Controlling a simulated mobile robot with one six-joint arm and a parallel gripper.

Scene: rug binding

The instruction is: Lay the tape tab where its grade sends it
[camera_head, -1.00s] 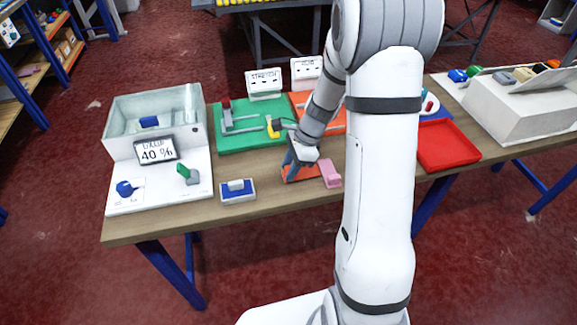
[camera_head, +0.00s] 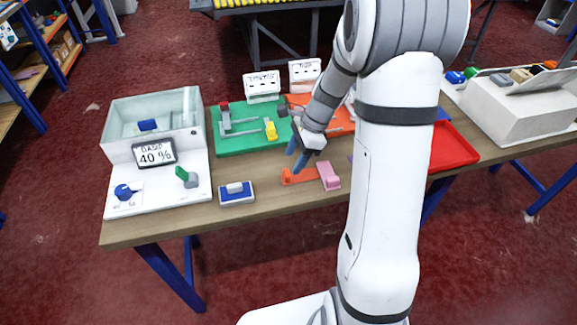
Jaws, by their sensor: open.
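My gripper (camera_head: 297,161) is open and empty, with its blue fingers pointing down a little above an orange flat piece (camera_head: 298,177) on the wooden table. A pink block (camera_head: 328,176) lies just right of that piece. A blue block (camera_head: 148,125) sits inside the clear-walled box at the left. I cannot tell which of these pieces is the tape tab. A green board (camera_head: 240,145) and an orange board (camera_head: 341,122) lie behind the gripper. Each has a white sign behind it, the left sign (camera_head: 262,85) and the right sign (camera_head: 305,73); their wording is too small to read surely.
The white box unit (camera_head: 115,150) shows "40 %" on its display (camera_head: 155,153), with a blue knob (camera_head: 124,191) and green lever (camera_head: 183,174). A blue-and-white block (camera_head: 237,192) stands nearby. A red tray (camera_head: 455,148) lies right of my arm, which hides part of the table.

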